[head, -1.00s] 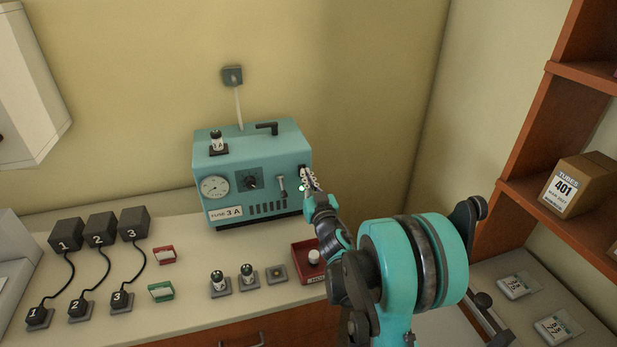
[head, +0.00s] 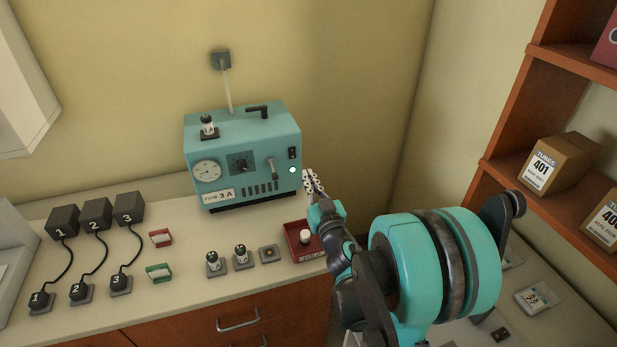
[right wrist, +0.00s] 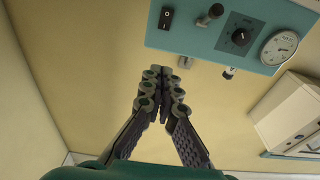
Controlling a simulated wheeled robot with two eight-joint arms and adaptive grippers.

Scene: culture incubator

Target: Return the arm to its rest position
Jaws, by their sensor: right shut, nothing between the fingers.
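My right gripper (head: 312,184) is in the head view, just right of the teal incubator (head: 243,158) and apart from it, above the bench near its right end. In the right wrist view the fingers of the right gripper (right wrist: 161,90) meet at the tips with nothing between them. The incubator also shows upside down in the right wrist view (right wrist: 215,40), with its switch, knob and gauge. A light on its front panel (head: 292,170) glows pale green-white. My left gripper is in neither view.
A red tray (head: 303,256) with a white-capped item stands on the bench (head: 190,232) below the gripper. Several fuses and sockets sit left of it. Numbered black boxes (head: 96,214) with cables are at left. An orange shelf (head: 520,110) with cartons stands at right.

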